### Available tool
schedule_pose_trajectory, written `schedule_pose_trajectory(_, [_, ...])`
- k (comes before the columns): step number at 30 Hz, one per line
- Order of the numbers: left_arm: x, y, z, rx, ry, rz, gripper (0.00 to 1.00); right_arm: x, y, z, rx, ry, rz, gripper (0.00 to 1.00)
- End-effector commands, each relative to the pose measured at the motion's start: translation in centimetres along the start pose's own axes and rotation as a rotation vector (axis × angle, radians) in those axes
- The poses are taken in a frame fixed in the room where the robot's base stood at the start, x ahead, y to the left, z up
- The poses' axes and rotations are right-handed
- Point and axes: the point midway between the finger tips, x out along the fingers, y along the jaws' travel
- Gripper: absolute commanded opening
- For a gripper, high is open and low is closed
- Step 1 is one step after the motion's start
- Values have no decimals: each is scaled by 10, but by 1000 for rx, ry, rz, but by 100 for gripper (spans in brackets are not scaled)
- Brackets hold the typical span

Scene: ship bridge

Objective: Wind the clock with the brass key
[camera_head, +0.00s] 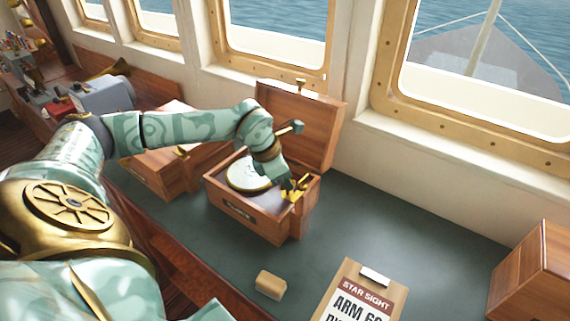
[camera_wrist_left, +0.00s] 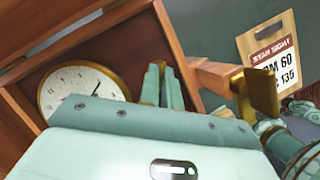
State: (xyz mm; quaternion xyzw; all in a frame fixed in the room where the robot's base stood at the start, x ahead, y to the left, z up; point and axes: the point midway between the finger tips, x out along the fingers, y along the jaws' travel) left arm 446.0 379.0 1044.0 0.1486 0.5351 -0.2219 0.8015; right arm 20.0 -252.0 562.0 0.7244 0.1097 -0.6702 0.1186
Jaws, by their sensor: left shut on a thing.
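The clock (camera_head: 248,173) has a round white face in a brass rim and sits in an open wooden box (camera_head: 237,214) on the green counter. It also shows at the left in the left wrist view (camera_wrist_left: 82,90), face up with dark hands. My left gripper (camera_head: 289,186) is over the right end of the box, beside the clock. Its fingers show in the left wrist view (camera_wrist_left: 161,75), shut on the brass key, which is mostly hidden there. Brass (camera_head: 296,191) shows at the fingertips in the head view. I cannot tell whether it touches the box. My right gripper is not in view.
The raised box lid (camera_head: 305,130) stands behind my left gripper. Another wooden box (camera_head: 155,172) is to the left. A tan block (camera_head: 270,284) and a "STAR SIGHT" board (camera_head: 352,296) lie in front. A wooden case (camera_head: 537,272) is at right; the counter between is clear.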

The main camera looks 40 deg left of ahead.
Motion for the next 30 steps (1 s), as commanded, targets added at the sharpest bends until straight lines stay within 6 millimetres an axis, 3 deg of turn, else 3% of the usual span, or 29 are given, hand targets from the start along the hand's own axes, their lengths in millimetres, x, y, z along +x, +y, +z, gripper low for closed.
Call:
schedule_pose_trajectory(15, [0,-2,1,-401,-1,167,0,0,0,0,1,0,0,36])
schedule_pose_trajectory(30, [0,-2,2,-555,-1,231,0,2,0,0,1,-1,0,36])
